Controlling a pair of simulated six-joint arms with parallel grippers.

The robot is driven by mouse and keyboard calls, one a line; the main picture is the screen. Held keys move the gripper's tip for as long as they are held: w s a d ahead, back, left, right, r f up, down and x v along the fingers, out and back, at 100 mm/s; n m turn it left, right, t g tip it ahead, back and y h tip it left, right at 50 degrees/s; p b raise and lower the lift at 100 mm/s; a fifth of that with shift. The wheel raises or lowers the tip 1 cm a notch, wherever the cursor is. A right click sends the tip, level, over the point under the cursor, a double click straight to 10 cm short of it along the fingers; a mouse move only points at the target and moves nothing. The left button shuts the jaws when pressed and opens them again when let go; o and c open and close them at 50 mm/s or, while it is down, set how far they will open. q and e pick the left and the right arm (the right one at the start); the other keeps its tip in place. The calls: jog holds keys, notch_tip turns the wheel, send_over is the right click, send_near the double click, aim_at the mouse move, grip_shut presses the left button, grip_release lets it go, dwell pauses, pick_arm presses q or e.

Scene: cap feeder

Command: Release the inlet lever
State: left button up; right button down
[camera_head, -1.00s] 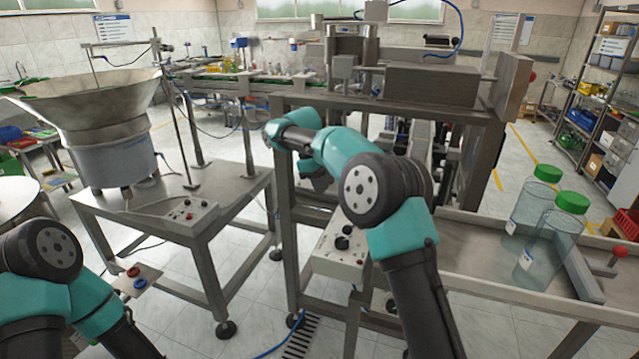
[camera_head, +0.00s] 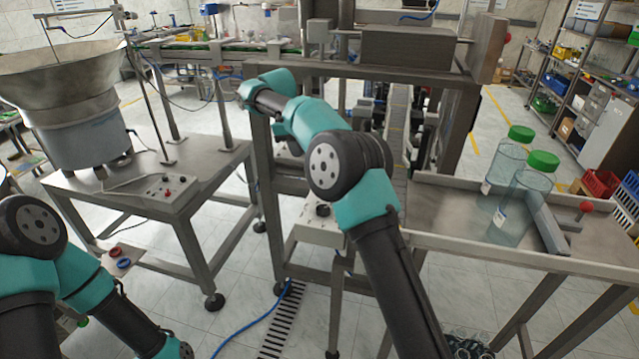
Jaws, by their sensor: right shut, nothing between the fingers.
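A lever with a red ball knob (camera_head: 586,206) stands at the right, beside a grey bar (camera_head: 545,222) on the metal tray table (camera_head: 440,200). Another red knob (camera_head: 507,38) shows on the machine's upper right end; I cannot tell which one is the inlet lever. My right arm reaches up the middle. Its gripper (camera_head: 289,149) is small and mostly hidden behind the forearm near the machine frame, shut and empty, well left of both knobs. My left arm is at the lower left, with its gripper out of view.
A control box (camera_head: 318,228) sits under my right arm. The bowl feeder's table (camera_head: 150,195) is at the left. Open floor lies between the tables.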

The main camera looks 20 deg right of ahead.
jog(key=shift+f, duration=0.1)
jog(key=x, duration=0.9)
jog(key=shift+s+d+f, duration=0.3)
jog(key=shift+s+d, duration=0.2)
jog(key=shift+s+d+f, duration=0.3)
jog(key=shift+s+d, duration=0.15)
jog(key=shift+s+d+f, duration=0.15)
jog(key=shift+s+d, duration=0.35)
jog(key=shift+s, duration=0.05)
jog(key=shift+s+d+f+n, duration=0.1)
jog(key=shift+s+d+n, duration=0.35)
jog(key=shift+s+n, duration=0.3)
